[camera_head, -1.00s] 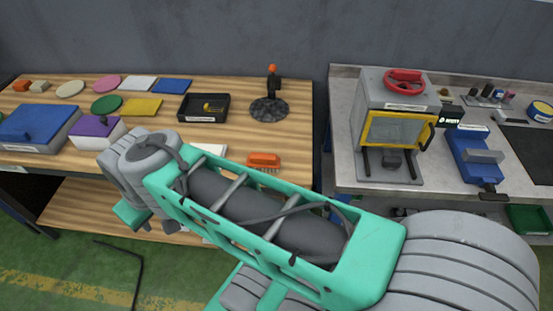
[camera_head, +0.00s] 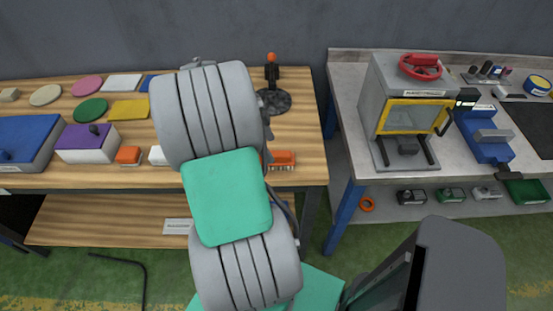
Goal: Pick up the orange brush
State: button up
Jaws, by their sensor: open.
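The orange brush (camera_head: 281,160) lies near the front edge of the wooden table (camera_head: 308,140), with its pale bristles facing the front. Its left end is hidden behind my arm, which reaches up across the middle of the view. My gripper is hidden behind the thick grey and green arm links, so its place relative to the brush does not show.
Left of my arm are an orange block (camera_head: 128,155), a purple-lidded box (camera_head: 88,143) and a blue-lidded box (camera_head: 28,140). A black lever with an orange knob (camera_head: 272,66) stands behind the brush. A grey workbench with a yellow-framed press (camera_head: 405,110) is at right.

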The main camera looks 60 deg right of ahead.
aim_at(274, 153)
jog(key=p+x, duration=0.1)
jog(key=x, duration=0.6)
jog(key=shift+w+f+p, duration=0.1)
jog(key=shift+p, duration=0.3)
grip_shut()
